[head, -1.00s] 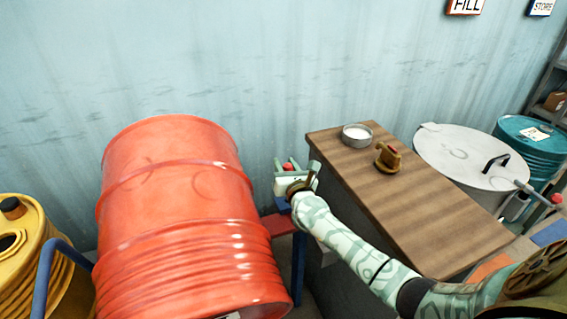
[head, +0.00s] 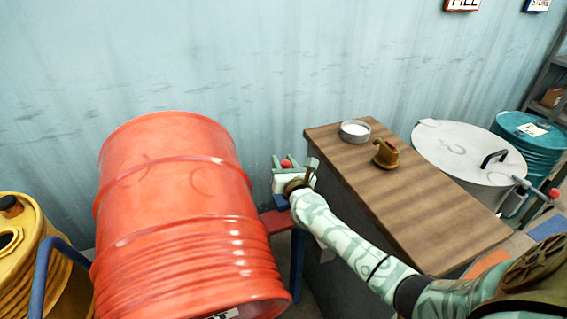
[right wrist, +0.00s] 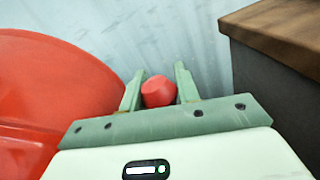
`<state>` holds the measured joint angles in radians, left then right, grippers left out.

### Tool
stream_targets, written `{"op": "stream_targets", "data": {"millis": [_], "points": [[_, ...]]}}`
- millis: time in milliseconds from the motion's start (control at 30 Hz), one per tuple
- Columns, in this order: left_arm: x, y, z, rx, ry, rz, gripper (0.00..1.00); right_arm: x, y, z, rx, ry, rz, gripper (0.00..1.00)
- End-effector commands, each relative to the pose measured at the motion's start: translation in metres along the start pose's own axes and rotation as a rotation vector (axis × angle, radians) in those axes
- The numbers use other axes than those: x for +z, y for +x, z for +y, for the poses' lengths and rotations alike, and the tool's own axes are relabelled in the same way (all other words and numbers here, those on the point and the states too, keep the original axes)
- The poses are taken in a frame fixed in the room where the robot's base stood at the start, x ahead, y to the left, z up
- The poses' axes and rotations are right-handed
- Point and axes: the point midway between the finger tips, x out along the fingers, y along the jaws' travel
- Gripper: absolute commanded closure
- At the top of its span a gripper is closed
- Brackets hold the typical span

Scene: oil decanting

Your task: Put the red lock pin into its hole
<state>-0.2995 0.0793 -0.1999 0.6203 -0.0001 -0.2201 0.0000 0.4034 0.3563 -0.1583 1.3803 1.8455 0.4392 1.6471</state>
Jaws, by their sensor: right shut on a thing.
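The red lock pin (right wrist: 158,92) is between the two green fingers of my right gripper (right wrist: 158,88), which is shut on it. Only the pin's rounded red end shows in the right wrist view; the rest of it is hidden. In the head view the red end (head: 286,164) shows at the tip of my right gripper (head: 288,166), between the red drum (head: 170,215) and the wooden-topped bench. The pin's hole is not visible. My left gripper is not in view.
The tilted red drum lies close left of my right gripper. A red and blue stand (head: 277,221) shows below it. The bench (head: 420,205) on the right carries a shallow dish (head: 354,132) and a brass fitting (head: 386,153). A yellow can (head: 45,275) is far left.

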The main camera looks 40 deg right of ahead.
Motion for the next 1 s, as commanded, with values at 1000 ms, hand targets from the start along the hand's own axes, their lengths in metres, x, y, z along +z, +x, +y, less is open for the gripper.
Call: {"op": "stream_targets", "data": {"millis": [1000], "points": [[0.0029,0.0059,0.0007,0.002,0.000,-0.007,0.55,-0.0085,0.0000,-0.0017,-0.001,0.000,0.001,0.92]]}}
